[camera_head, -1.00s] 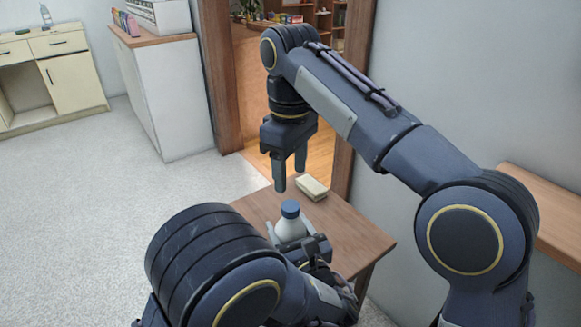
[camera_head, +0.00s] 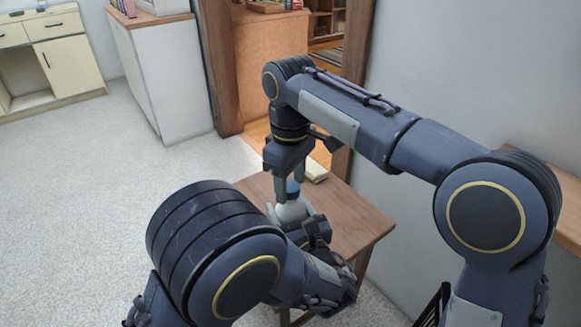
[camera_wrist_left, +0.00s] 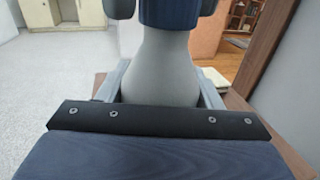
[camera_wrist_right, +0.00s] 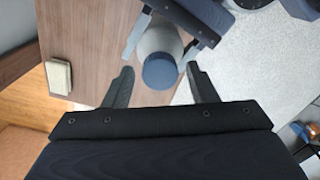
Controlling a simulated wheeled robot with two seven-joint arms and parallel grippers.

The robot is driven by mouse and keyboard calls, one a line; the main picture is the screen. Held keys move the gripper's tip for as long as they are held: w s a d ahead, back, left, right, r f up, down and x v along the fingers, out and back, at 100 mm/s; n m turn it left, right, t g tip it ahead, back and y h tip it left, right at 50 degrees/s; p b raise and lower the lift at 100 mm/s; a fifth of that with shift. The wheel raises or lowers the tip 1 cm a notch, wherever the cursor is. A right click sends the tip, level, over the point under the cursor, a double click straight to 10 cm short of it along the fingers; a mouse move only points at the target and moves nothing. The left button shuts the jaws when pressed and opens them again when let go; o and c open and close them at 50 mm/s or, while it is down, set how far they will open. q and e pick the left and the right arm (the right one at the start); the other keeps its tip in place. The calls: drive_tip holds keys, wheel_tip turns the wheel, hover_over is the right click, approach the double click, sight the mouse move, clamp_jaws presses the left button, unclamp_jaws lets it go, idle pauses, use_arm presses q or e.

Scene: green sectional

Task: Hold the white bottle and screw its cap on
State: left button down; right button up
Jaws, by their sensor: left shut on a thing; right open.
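The white bottle (camera_head: 290,211) stands upright at the small wooden table, with the blue cap (camera_head: 293,188) on its top. The bottle fills the middle of the left wrist view (camera_wrist_left: 160,68). My left gripper (camera_head: 292,218) is shut on the bottle's body, one finger on each side. My right gripper (camera_head: 290,190) points down from above with its fingers around the level of the cap. In the right wrist view the blue cap (camera_wrist_right: 161,71) lies between the open fingers, with a gap on both sides. I cannot tell how tightly the cap sits.
The wooden table (camera_head: 350,225) has a pale block (camera_head: 314,170) at its back, also in the right wrist view (camera_wrist_right: 59,77). A wall stands to the right, with a wooden ledge (camera_head: 560,205). The carpet at left is clear.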

drive_tip(key=shift+f, duration=0.15)
drive_tip(key=c, duration=1)
drive_tip(key=o, duration=1.1)
drive_tip(key=shift+r, duration=6.05)
